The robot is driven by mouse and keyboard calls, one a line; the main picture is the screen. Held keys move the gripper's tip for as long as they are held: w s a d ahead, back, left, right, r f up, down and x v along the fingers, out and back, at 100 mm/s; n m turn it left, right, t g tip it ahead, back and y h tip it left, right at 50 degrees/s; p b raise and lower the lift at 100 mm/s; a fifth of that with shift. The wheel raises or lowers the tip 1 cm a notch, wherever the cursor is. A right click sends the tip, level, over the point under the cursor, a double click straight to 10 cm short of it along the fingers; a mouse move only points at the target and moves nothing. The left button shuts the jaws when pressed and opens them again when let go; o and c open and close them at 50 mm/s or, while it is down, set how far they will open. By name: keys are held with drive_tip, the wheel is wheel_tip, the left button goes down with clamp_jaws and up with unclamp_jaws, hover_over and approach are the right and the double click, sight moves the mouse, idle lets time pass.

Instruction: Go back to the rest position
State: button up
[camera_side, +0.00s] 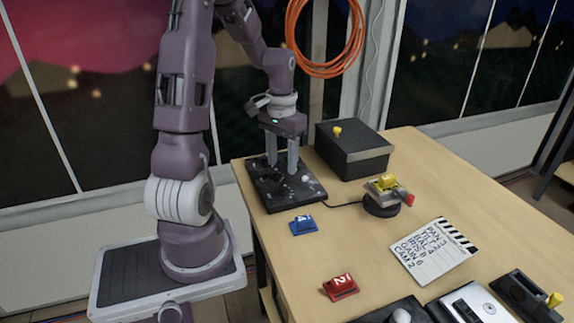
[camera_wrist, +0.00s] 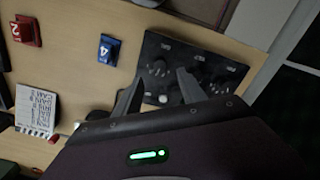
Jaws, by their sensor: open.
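My gripper (camera_side: 282,164) is open, fingers pointing down over the black control panel (camera_side: 263,194) at the table's back left. Nothing shows between the fingers. Whether the fingertips touch the panel, I cannot tell. In the wrist view my gripper (camera_wrist: 158,90) spreads over the same panel (camera_wrist: 172,57), which carries small knobs and labels. The gripper body hides the lower part of that view. My purple arm reaches over from the left in the side view.
A black box (camera_side: 352,155) with a yellow knob stands right of my gripper. A blue block marked 4 (camera_side: 303,225), a red block marked 2 (camera_side: 340,287), a round device (camera_side: 382,205) and a clapper-like card (camera_side: 434,251) lie about. The table's middle (camera_side: 325,248) is partly clear.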

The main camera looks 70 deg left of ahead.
drive_tip(key=s+d+r+m+t+y, duration=0.1)
drive_tip(key=d+r+m+t, duration=0.1)
drive_tip(key=d+r, duration=0.55)
drive_tip(key=s+d+r+m+t+y, duration=0.15)
drive_tip(key=d+r, duration=0.35)
drive_tip(key=d, duration=0.6)
drive_tip(key=s+d+r+m+t+h, duration=0.2)
drive_tip(key=s+d, duration=0.4)
drive_tip(key=shift+s+d, duration=0.2)
drive_tip(key=shift+m+h, duration=0.25)
